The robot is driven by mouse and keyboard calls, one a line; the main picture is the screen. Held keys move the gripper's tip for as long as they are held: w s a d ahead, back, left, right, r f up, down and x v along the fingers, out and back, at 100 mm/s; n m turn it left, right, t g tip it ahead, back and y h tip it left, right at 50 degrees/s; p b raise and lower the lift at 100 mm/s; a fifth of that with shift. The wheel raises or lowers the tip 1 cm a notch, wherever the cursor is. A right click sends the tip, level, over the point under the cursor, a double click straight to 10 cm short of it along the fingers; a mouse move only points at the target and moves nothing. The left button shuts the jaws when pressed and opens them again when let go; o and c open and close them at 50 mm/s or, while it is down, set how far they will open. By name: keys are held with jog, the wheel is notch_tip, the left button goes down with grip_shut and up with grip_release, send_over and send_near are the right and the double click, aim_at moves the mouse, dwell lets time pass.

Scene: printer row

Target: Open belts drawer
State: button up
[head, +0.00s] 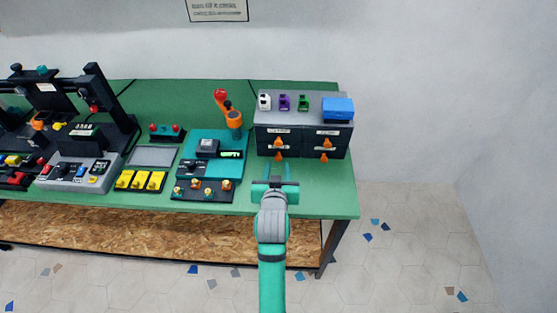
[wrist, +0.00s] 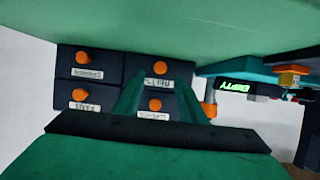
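A dark cabinet with a two-by-two block of drawers (head: 303,131) stands at the back right of the green table. Each drawer has an orange knob and a white label, and all look closed. The wrist view is upside down. There, the drawer whose label (wrist: 157,83) seems to read BELTS is at upper right, which is lower left in the head view. Its knob (wrist: 159,68) also shows in the head view (head: 279,156). My gripper (head: 277,172) is open and empty in front of this drawer. In the wrist view its fingers flank the knob's column, apparently not touching it.
Small white, purple and green items and a blue box (head: 338,108) sit on the cabinet top. A teal panel with an EMPTY display (head: 230,154) and an orange lever (head: 234,119) stand left of the cabinet. The table (head: 325,190) is bare right of my gripper.

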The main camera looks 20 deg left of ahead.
aim_at(278, 159)
jog(key=x, duration=0.6)
jog(key=shift+s, duration=0.1)
grip_shut()
